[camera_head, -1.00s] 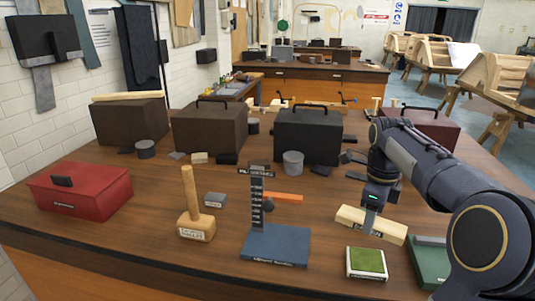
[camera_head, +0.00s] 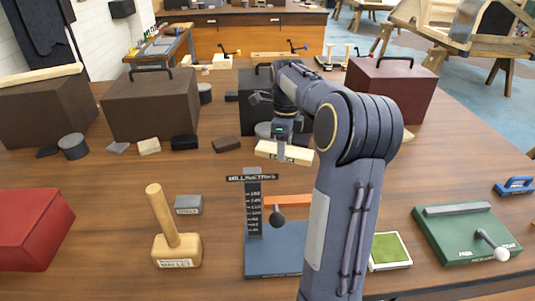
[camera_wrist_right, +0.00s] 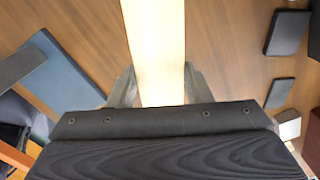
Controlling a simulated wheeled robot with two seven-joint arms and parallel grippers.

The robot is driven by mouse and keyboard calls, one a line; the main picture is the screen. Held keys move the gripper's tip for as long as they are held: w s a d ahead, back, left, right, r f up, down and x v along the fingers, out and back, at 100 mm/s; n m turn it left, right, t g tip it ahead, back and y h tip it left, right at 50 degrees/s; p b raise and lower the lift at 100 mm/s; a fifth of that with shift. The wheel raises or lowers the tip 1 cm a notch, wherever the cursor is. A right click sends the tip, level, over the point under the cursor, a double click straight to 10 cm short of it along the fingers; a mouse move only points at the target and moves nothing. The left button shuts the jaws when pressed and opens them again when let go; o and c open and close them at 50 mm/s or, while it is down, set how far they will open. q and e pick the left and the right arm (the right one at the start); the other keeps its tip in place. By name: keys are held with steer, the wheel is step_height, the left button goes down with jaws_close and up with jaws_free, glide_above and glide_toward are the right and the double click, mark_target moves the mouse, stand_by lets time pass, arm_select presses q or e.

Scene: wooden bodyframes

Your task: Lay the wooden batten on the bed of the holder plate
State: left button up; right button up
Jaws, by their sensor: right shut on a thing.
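The pale wooden batten (camera_head: 267,150) is in my right gripper (camera_head: 283,146), held up behind the post of the blue height gauge in the head view. In the right wrist view the batten (camera_wrist_right: 153,45) runs away between the two fingers, which are shut on it. The green plate (camera_head: 446,240), which I take for the holder plate, lies at the right of the table. It carries a grey bar (camera_head: 460,210) and a lever with a white knob. The batten is well apart from it. My left gripper is not in view.
The blue gauge (camera_head: 265,262) with its upright post and orange arm stands at front centre. A green-topped block (camera_head: 391,249) lies beside my right arm. A mallet (camera_head: 176,250) and a red box (camera_head: 30,230) are at left. Dark cases (camera_head: 152,105) line the back.

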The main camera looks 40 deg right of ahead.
glide_above(272, 169)
step_height(272, 169, down, 6)
steer(key=shift+s+f+p, duration=0.1)
steer(key=shift+f+p, duration=0.15)
steer(key=shift+p, duration=0.15)
steer(key=shift+f, duration=1.55)
steer(key=shift+f, duration=0.2)
steer(key=o, duration=1)
steer(key=shift+o, duration=0.2)
